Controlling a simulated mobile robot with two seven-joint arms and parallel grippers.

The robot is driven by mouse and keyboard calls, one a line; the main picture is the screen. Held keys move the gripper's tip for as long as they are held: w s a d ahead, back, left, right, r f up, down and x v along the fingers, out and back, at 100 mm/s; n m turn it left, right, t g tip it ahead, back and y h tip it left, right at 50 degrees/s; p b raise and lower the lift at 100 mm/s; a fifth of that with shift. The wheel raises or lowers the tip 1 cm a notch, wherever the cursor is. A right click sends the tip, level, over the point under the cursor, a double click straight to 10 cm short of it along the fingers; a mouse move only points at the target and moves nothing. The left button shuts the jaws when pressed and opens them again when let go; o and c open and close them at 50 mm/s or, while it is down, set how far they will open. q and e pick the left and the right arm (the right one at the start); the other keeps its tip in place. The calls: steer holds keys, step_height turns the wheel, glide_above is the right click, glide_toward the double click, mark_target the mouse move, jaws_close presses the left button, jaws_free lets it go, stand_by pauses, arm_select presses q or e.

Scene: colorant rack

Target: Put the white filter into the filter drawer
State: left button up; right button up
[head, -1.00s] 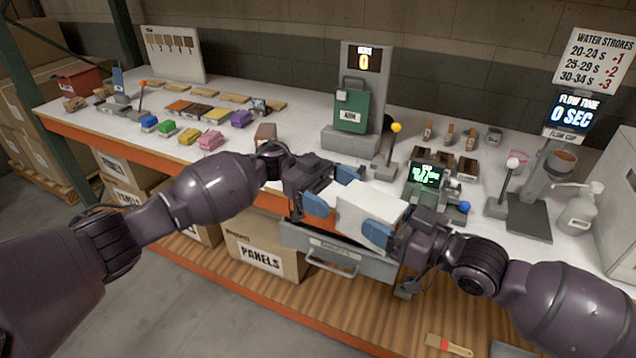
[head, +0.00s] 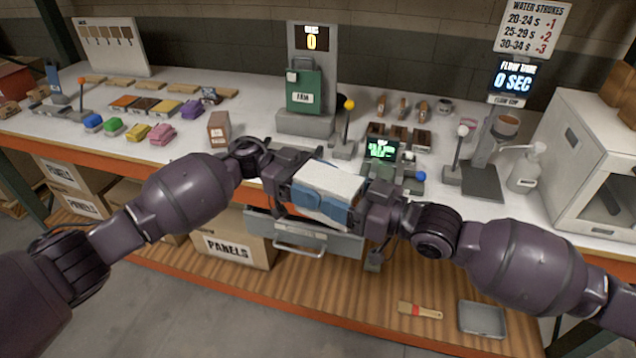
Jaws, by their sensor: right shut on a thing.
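The white filter (head: 334,178) is a pale block held above the front edge of the bench. My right gripper (head: 336,207) is shut on it from the right, with a blue finger across its near side. My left gripper (head: 304,197) is at the filter's left end, with a blue finger along its near side. Its far finger is hidden, so I cannot tell whether it grips. The grey filter drawer (head: 346,246), with a bar handle, is below the filter under the bench edge. My grippers and the filter hide its top, so how far it stands out is unclear.
A small lit screen device (head: 383,150) stands just behind my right gripper. A brown box (head: 219,129) is on the bench behind my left arm. A panels carton (head: 232,248), a brush (head: 420,310) and a grey tray (head: 482,318) are on the lower shelf.

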arm_select(q)
steer(key=c, duration=0.5)
steer(key=shift+o, duration=0.2)
arm_select(e)
steer(key=o, duration=1)
